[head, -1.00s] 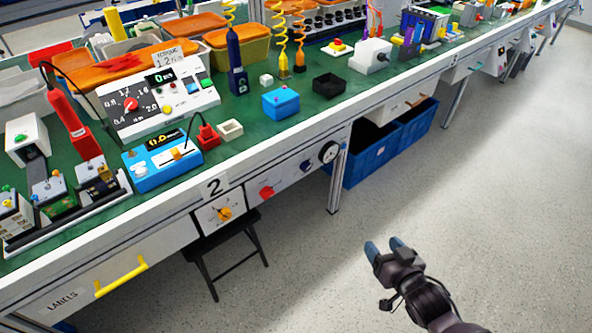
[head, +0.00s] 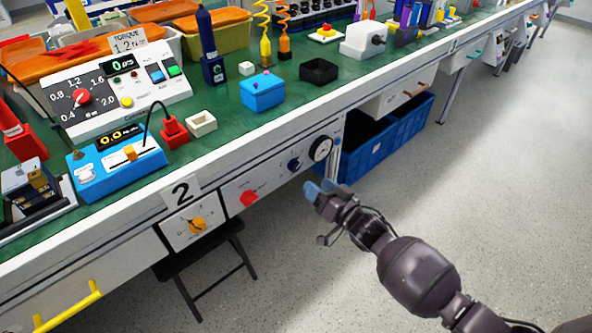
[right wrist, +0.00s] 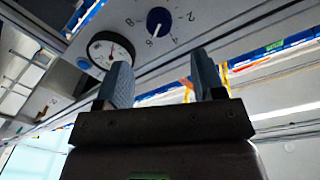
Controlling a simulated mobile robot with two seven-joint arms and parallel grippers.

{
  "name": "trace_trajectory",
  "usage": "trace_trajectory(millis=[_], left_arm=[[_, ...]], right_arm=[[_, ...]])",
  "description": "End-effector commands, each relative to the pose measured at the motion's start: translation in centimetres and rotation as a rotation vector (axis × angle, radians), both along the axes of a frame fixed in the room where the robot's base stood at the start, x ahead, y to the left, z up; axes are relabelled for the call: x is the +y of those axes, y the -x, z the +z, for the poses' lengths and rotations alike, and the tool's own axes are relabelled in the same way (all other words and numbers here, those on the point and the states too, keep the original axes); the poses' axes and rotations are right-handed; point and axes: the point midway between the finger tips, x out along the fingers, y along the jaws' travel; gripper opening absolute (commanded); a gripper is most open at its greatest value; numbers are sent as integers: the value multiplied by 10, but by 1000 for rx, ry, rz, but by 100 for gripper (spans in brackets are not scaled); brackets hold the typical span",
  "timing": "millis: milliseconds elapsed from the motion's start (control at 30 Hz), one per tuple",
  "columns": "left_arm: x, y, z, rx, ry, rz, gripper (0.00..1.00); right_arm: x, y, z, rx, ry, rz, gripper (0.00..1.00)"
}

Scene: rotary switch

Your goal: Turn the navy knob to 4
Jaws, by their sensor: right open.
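The navy knob (head: 294,164) sits on the white front panel under the bench edge, between a red knob and a round gauge. It also shows in the right wrist view (right wrist: 159,21), with the digits 2, 4, 6 and 8 around it and a white mark on the knob. My right gripper (head: 318,190) is open and empty, just below and right of the navy knob in the head view and apart from it. In the right wrist view its two blue-grey fingers (right wrist: 165,80) stand spread, with the knob beyond their tips. My left gripper is not in view.
The round gauge (head: 320,148) is right of the knob. The red knob (head: 249,198) and an orange knob (head: 197,225) are to its left. A black stool (head: 205,265) stands below the panel. Blue crates (head: 372,150) are under the bench. Open floor lies at right.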

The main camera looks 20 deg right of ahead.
Motion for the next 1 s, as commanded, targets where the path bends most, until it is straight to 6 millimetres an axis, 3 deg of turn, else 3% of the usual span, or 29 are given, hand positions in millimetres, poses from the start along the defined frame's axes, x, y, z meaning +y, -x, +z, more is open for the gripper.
trace_trajectory(millis=[500, 1000], left_arm=[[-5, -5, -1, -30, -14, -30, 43], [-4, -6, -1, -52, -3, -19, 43]], right_arm=[[21, -68, -5, 6, 1, 1, 62], [25, -82, -1, 2, 1, 0, 62]])
